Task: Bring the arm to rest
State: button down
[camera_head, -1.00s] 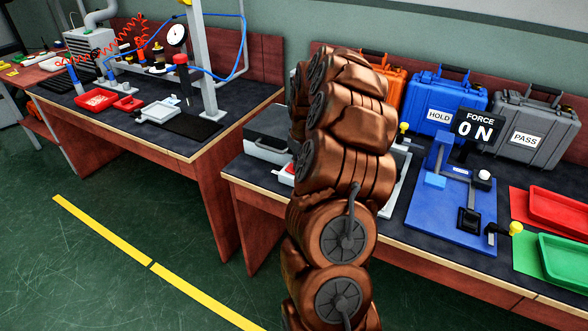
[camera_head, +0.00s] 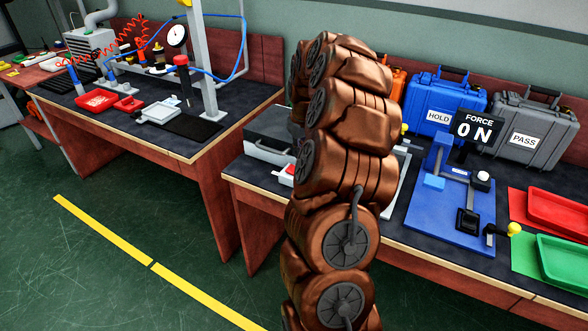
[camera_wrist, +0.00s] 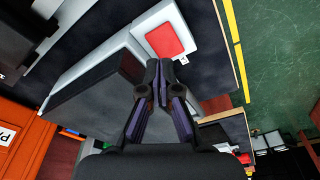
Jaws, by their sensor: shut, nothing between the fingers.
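My copper-coloured arm (camera_head: 345,180) rises in front of the right bench in the head view, folded over at the top. My gripper (camera_wrist: 160,66) shows in the wrist view, with its fingertips together and nothing between them. It is over the bench, in front of a grey case (camera_wrist: 90,105) and close to a white device with a red top (camera_wrist: 171,39). My gripper is hidden behind the arm in the head view.
The right bench holds a blue HOLD case (camera_head: 440,100), a grey PASS case (camera_head: 528,125), a blue force fixture (camera_head: 425,215), a red tray (camera_head: 560,207) and a green tray (camera_head: 565,258). The left bench (camera_head: 200,140) carries tools. The green floor (camera_head: 100,270) is clear.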

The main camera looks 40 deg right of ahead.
jog(key=shift+r, duration=0.7)
jog(key=s+a+r+n+g+y+p, duration=0.1)
jog(key=s+a+r+p, duration=0.3)
jog(key=a, duration=0.8)
jog(key=s+a+r+n+b, duration=0.15)
jog(key=a+r, duration=0.35)
jog(key=a, duration=0.7)
jog(key=s+a+g+p, duration=0.1)
jog(key=s+a, duration=0.3)
jog(key=s, duration=0.4)
jog(key=s+a+r+p, duration=0.1)
jog(key=s+a+p, duration=0.1)
jog(key=s+a, duration=0.3)
jog(key=s+a+r+g+p, duration=0.1)
jog(key=s+a, duration=0.3)
jog(key=s, duration=0.7)
jog(key=shift+s+a+g+h+p, duration=0.3)
jog(key=shift+p, duration=0.2)
